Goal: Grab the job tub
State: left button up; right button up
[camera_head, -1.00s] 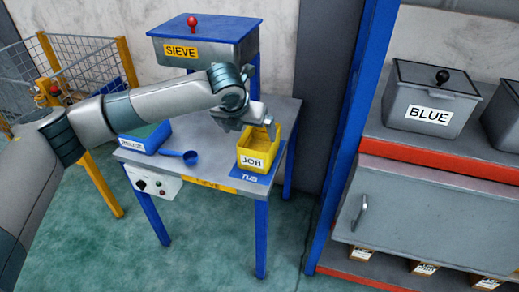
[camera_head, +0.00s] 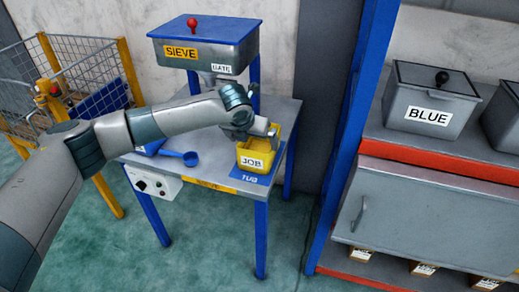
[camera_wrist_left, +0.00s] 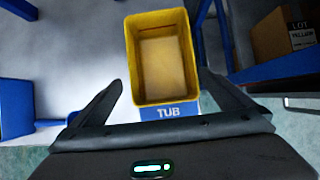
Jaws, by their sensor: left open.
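The yellow job tub (camera_head: 256,162), with a white JOB label, stands upright on the blue TUB mat (camera_head: 256,179) at the right end of the grey table. In the left wrist view the tub (camera_wrist_left: 134,62) looks empty, and the mat (camera_wrist_left: 186,112) shows at its near edge. My left gripper (camera_head: 262,131) is at the tub's back rim in the head view. In the left wrist view the open fingers (camera_wrist_left: 168,92) stand apart, either side of the tub's near end. I cannot tell whether they touch it. My right gripper is not in view.
The sieve box (camera_head: 203,50) stands over the back of the table. A blue scoop (camera_head: 190,158) lies left of the tub, partly near my arm. A blue-posted shelf with a grey BLUE bin (camera_head: 428,100) stands at right. A wire cage (camera_head: 85,68) is at left.

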aim_at(259, 149)
pick_arm(q)
jog(key=shift+x, duration=2.3)
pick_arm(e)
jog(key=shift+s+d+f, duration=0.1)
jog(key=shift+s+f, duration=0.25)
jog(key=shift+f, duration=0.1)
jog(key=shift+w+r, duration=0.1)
pick_arm(q)
jog(key=shift+w+d+f, duration=0.15)
jog(key=shift+w+f, duration=0.1)
jog(key=shift+f, duration=0.1)
jog(key=x, duration=0.3)
jog(key=shift+w+d+f, duration=0.15)
jog(key=shift+d, duration=0.15)
jog(key=shift+w+f, duration=0.2)
jog(key=shift+f, duration=0.15)
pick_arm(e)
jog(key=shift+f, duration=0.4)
